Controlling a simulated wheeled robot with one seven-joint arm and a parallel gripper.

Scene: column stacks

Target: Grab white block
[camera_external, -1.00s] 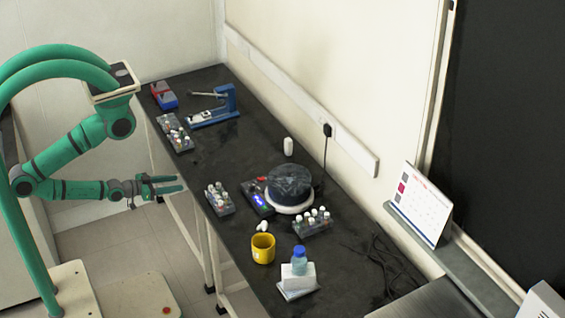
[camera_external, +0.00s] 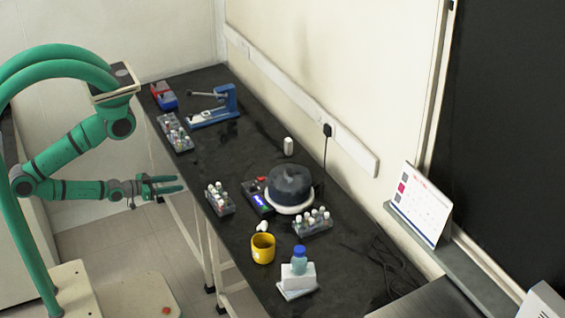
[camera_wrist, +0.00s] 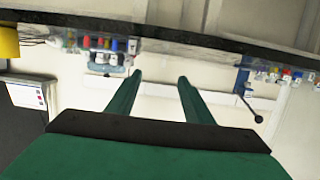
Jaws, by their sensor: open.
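My gripper (camera_external: 168,185) is open and empty, off the bench's left edge and well to the upper left of the block. In the wrist view my gripper (camera_wrist: 160,78) shows two green fingers apart with nothing between them. I cannot make out the white block in the wrist view.
A yellow cup (camera_external: 263,248) stands just left of the block. A dark round device (camera_external: 290,185), vial racks (camera_external: 219,199) and a blue press (camera_external: 222,105) stand farther along the black bench (camera_external: 220,160). A cable lies right of the block.

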